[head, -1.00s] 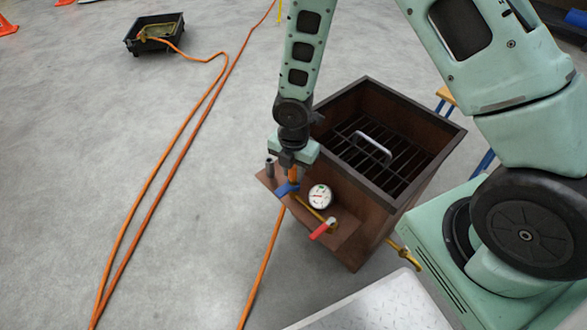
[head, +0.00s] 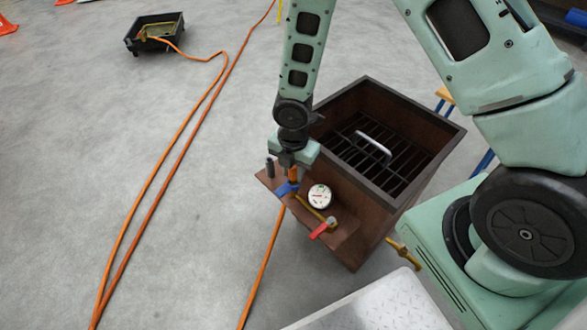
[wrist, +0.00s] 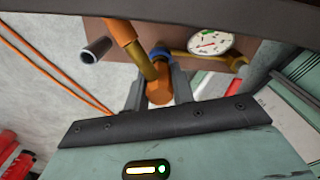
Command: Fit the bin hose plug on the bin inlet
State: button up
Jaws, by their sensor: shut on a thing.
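The brown bin (head: 425,175) has a side shelf with a white gauge (head: 320,196), a red-handled brass valve (head: 322,229) and a blue inlet fitting (head: 287,188). My gripper (head: 291,170) points down over this shelf, shut on the orange hose plug (head: 293,173), which sits directly above the blue part. In the wrist view the orange plug (wrist: 160,93) lies between the fingers, with a brass piece (wrist: 141,62) beside it. The blue fitting (wrist: 160,52) shows partly behind it. I cannot tell whether the plug is seated on the inlet.
A dark grey post (head: 269,168) stands on the shelf just left of my gripper. Orange hoses (head: 176,153) run across the floor, one passing below the shelf. A black tray (head: 155,32) lies far back left.

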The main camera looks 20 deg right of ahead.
jog(key=shift+f+b, duration=0.45)
jog(key=shift+f, duration=0.25)
dwell(0.3)
jog(key=o, duration=1.1)
jog(key=shift+r, duration=0.1)
